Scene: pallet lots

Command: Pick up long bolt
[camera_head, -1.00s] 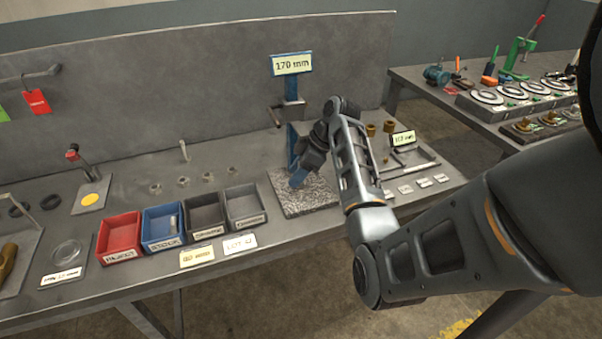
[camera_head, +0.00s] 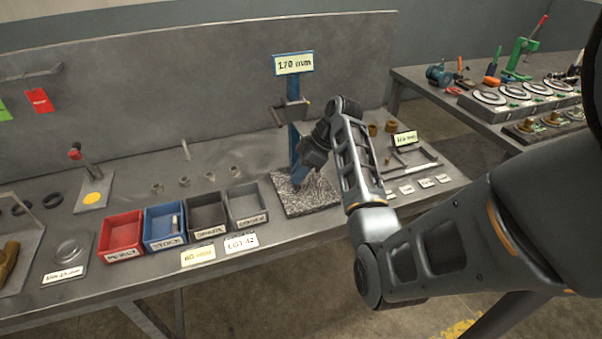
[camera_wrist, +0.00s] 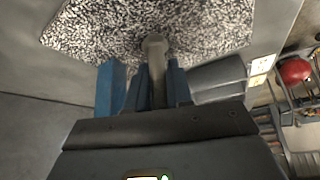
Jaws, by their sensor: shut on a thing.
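A grey long bolt (camera_wrist: 156,62) with a wider round end stands between the two blue-grey fingers of my gripper (camera_wrist: 159,85) in the wrist view. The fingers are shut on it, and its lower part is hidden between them. In the head view my gripper (camera_head: 301,178) hangs over the speckled grey mat (camera_head: 312,203), in front of the blue post, and the held bolt cannot be made out there. The speckled mat (camera_wrist: 85,32) also lies behind the bolt in the wrist view. I cannot tell whether the bolt touches it.
A blue post with a 170 mm sign (camera_head: 293,64) stands beside my gripper. To its left are a red bin (camera_head: 121,238), a blue bin (camera_head: 164,228) and two grey bins. Several small parts and one upright pin (camera_head: 185,149) stand behind them. A rail tray (camera_head: 418,167) lies right.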

